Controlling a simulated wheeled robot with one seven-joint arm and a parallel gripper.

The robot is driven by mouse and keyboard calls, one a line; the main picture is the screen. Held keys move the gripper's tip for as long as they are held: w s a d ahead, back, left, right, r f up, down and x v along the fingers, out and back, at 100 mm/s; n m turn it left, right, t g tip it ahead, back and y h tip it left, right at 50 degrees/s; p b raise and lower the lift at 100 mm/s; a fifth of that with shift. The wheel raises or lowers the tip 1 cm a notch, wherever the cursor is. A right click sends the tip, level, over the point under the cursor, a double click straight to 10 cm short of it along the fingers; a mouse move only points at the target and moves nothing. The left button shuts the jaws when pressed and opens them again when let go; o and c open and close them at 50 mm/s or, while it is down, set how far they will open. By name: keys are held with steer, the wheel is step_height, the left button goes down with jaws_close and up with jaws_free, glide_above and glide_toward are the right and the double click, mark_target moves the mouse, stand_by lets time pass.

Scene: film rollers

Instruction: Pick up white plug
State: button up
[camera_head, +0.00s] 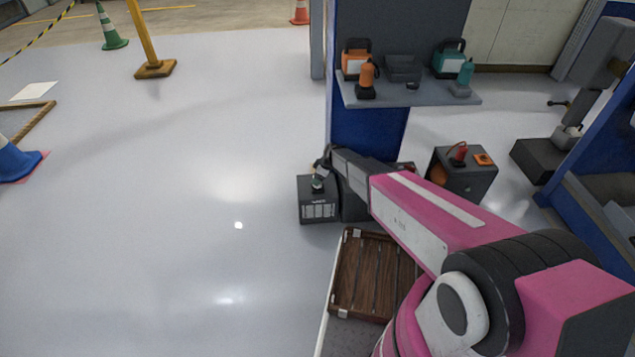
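My pink and white arm reaches from the lower right to a dark grey box (318,208) with a pale label, which stands on the floor by the blue post. My gripper (321,168) is small and dark in this view, just above the top of that box. A small pale and greenish piece (317,184) shows on the box top, right under the gripper. It may be the white plug, but it is too small to be sure. Whether the fingers touch it, and how far apart they are, cannot be made out.
A blue post (368,133) carries a grey shelf (420,97) with orange and teal tools. A second dark box (470,180) with a red item stands to the right.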

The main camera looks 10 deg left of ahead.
steer(key=x, duration=0.3)
steer(key=c, duration=1.1)
steer(key=shift+r, duration=0.1)
steer(key=shift+d+r, duration=0.1)
steer(key=shift+r, duration=0.3)
steer(key=r, duration=0.4)
steer(key=shift+s, duration=0.4)
steer(key=s+a+r, duration=0.5)
steer(key=s+r, duration=0.1)
steer(key=s, duration=0.3)
steer(key=shift+s+a, duration=0.15)
steer(key=shift+s, duration=0.15)
